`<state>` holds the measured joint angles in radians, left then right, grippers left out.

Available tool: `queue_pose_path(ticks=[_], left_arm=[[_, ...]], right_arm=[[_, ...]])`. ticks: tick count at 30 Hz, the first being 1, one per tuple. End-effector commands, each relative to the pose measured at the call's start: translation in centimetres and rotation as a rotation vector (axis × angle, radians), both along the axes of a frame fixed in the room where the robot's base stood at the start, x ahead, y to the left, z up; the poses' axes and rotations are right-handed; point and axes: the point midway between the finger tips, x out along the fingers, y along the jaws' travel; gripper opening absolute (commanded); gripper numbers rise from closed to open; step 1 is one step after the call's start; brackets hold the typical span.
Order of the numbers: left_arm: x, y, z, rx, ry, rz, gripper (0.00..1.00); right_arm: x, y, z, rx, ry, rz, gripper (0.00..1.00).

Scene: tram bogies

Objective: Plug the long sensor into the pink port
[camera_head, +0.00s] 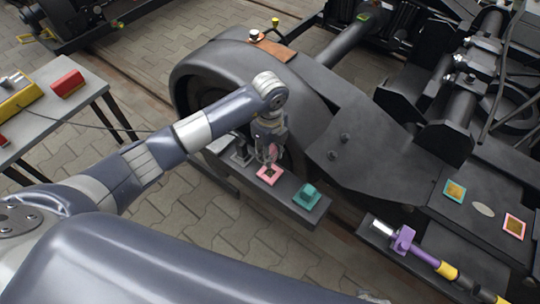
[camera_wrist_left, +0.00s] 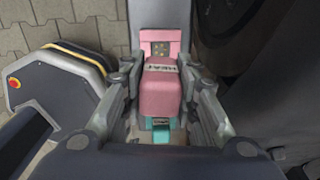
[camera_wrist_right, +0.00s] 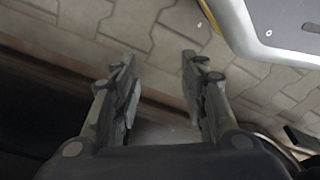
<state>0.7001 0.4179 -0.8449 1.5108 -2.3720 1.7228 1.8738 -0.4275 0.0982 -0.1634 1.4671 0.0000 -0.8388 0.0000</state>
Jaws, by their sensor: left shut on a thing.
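My left gripper (camera_head: 270,150) is shut on a pink block (camera_wrist_left: 160,92) with a dark-lettered label. In the left wrist view the block lies between the two fingers. In the head view it is just above a pink square (camera_head: 268,175) on a dark shelf beside the wheel; the gap or contact is unclear. Another pink-framed port (camera_head: 514,227) is on the right plate. A long rod-like piece (camera_head: 428,256) with a purple block and yellow bands lies lower right. I cannot tell which piece is the long sensor. My right gripper (camera_wrist_right: 165,95) is open and empty.
A teal-framed port (camera_head: 455,190) is on the right plate. The large dark wheel (camera_head: 228,75) and bogie frame stand close to my left gripper. A grey table (camera_head: 65,115) stands at left.

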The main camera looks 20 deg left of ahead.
Motion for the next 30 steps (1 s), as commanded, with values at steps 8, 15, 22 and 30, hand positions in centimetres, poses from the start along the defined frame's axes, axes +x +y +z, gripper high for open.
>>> queue_pose_path(ticks=[8, 15, 22, 30], left_arm=[[0.1, -0.1, -0.3, 0.0, 0.001, 0.081, 0.07], [0.1, -0.1, -0.4, 0.0, 0.001, 0.078, 0.07], [0.1, -0.1, -0.9, 0.001, 0.002, 0.077, 0.07], [0.1, -0.1, -1.8, 0.001, 0.002, 0.077, 0.07]], right_arm=[[0.2, 0.0, 0.1, 0.0, 0.0, 0.0, 0.4], [0.2, 0.0, 0.1, -0.001, -0.001, 0.0, 0.4], [0.9, 0.1, 1.1, 0.001, -0.01, -0.002, 0.4], [2.2, 0.3, 3.4, 0.002, -0.024, -0.004, 0.4]])
